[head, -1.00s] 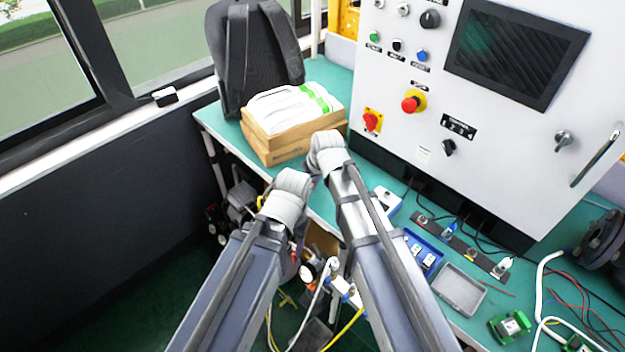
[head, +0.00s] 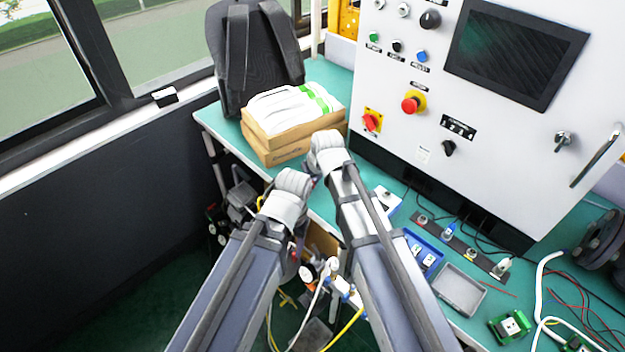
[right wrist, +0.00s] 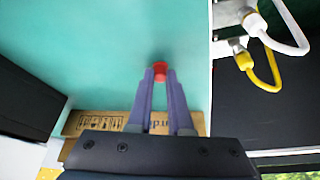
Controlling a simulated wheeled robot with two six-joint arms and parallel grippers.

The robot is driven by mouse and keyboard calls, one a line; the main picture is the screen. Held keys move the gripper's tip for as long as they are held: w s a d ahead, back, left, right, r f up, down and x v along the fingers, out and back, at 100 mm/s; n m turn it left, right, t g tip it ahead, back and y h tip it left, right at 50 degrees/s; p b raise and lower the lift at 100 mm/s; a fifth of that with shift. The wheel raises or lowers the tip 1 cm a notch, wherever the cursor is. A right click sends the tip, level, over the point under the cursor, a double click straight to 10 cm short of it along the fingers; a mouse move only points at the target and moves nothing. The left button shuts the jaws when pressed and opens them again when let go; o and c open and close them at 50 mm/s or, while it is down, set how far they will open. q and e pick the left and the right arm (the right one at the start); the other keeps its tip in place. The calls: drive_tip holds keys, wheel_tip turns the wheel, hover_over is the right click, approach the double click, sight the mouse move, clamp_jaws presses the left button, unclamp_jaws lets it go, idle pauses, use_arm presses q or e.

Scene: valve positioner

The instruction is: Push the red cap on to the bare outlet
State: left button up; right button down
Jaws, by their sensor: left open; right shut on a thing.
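In the right wrist view my right gripper (right wrist: 161,76) is shut on the small red cap (right wrist: 162,68), held between its fingertips over the teal table top. The cap's far side is partly hidden by the fingers. Pale fittings (right wrist: 230,14) with a white tube and a yellow tube stand at the upper right of that view, apart from the cap. I cannot make out the bare outlet there. In the head view my left gripper (head: 293,257) is low beneath its wrist and mostly hidden by my arm; it is open. My right gripper is hidden in the head view.
The teal table (head: 325,204) carries cardboard boxes (head: 290,146) and a backpack (head: 258,60). A white control cabinet (head: 480,130) stands behind. A blue tray (head: 424,254) and a grey tray (head: 459,290) lie right of my arms. The yellow tube (right wrist: 265,76) loops beside the table edge.

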use_arm(q)
drive_tip(key=shift+r+p, duration=0.95)
drive_tip(key=shift+r, duration=0.05)
use_arm(e)
drive_tip(key=shift+r, duration=0.95)
drive_tip(key=shift+r+p, duration=2)
use_arm(q)
wheel_tip(320, 180, up, 4)
drive_tip(key=shift+f, duration=0.1)
drive_tip(key=shift+c, duration=0.7)
